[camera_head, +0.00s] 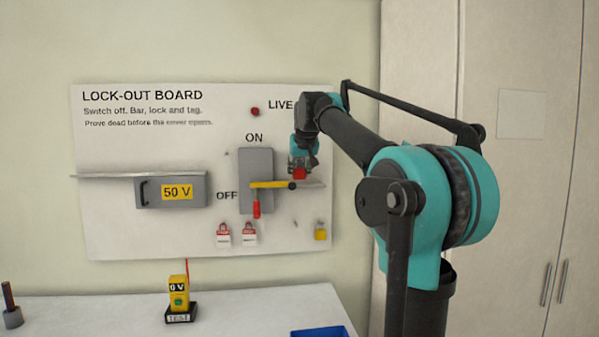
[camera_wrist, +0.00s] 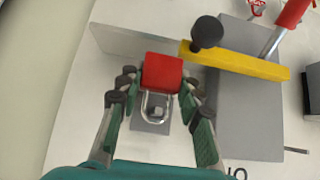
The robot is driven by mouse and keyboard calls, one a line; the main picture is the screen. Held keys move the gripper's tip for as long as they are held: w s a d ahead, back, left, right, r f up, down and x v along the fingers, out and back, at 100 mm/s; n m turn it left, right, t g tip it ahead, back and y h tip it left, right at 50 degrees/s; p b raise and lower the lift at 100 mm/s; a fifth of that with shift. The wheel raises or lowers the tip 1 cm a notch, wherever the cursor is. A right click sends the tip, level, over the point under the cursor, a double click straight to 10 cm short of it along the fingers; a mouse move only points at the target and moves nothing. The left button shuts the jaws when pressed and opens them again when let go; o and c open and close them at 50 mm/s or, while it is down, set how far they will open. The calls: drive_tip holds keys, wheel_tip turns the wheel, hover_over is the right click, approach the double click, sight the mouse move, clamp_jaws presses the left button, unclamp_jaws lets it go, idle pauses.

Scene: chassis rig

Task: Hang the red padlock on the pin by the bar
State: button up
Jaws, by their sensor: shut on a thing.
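My gripper (camera_wrist: 158,85) is shut on the red padlock (camera_wrist: 162,72), with a finger on each side of its body. In the head view the padlock (camera_head: 299,174) shows below my gripper (camera_head: 301,164), near the right end of the yellow bar (camera_head: 268,184). The wrist view is turned over, so the silver shackle (camera_wrist: 144,108) points up the board. A small grey block, perhaps the pin, shows within the shackle's outline; I cannot tell whether the shackle is around it or in front. The bar (camera_wrist: 240,62) has a black knob (camera_wrist: 207,32).
The red switch handle (camera_head: 256,209) points down to OFF. Two red-and-white tags (camera_head: 223,236) and a yellow padlock (camera_head: 320,234) hang lower on the board. A grey 50 V box (camera_head: 171,191) is at left. A tester (camera_head: 179,300) and blue tray (camera_head: 320,332) are on the bench.

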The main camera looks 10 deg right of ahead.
drive_tip(key=o, duration=1.3)
